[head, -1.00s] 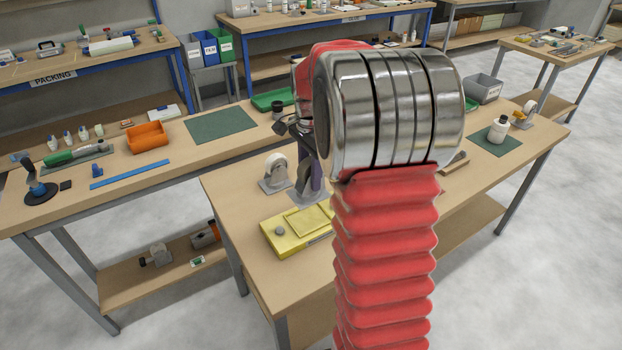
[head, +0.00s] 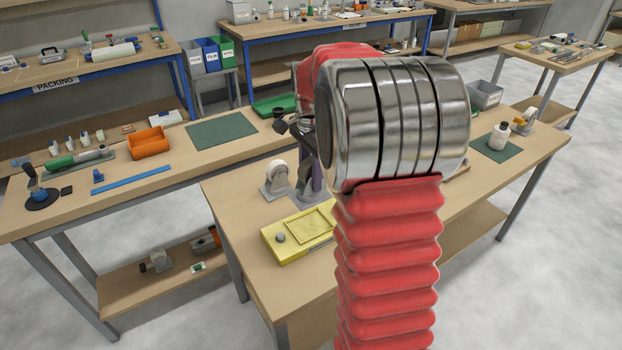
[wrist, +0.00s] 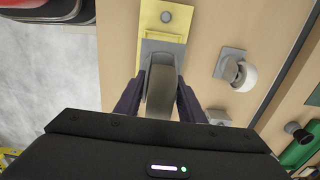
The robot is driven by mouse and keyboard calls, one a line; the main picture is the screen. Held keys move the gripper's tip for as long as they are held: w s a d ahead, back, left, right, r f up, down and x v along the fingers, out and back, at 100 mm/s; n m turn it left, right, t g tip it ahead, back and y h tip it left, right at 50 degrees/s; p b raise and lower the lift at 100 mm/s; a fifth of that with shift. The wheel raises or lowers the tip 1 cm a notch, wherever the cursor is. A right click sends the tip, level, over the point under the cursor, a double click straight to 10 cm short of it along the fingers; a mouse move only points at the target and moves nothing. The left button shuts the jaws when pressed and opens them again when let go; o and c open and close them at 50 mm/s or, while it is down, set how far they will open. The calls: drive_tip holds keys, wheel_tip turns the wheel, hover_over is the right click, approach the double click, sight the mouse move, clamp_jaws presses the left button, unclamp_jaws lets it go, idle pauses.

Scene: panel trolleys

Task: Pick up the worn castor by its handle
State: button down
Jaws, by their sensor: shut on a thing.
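The worn castor (wrist: 161,88) has a dark grey wheel in a grey fork, with a flat grey plate. In the wrist view it sits between the fingers of my gripper (wrist: 158,100), which is shut on it. In the head view the castor (head: 309,184) shows just left of my arm, partly covered by it. The fingertips are mostly hidden there. The handle itself cannot be made out. I cannot tell whether the plate is clear of the table.
A second castor with a white wheel (head: 276,176) stands close to the left; the wrist view shows it to the right (wrist: 240,74). A yellow box (head: 288,246) lies at the near side, its edge overlapped by the castor plate in the wrist view. The bench's front left is clear.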

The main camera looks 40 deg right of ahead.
drive_tip(key=shift+r, duration=1.1)
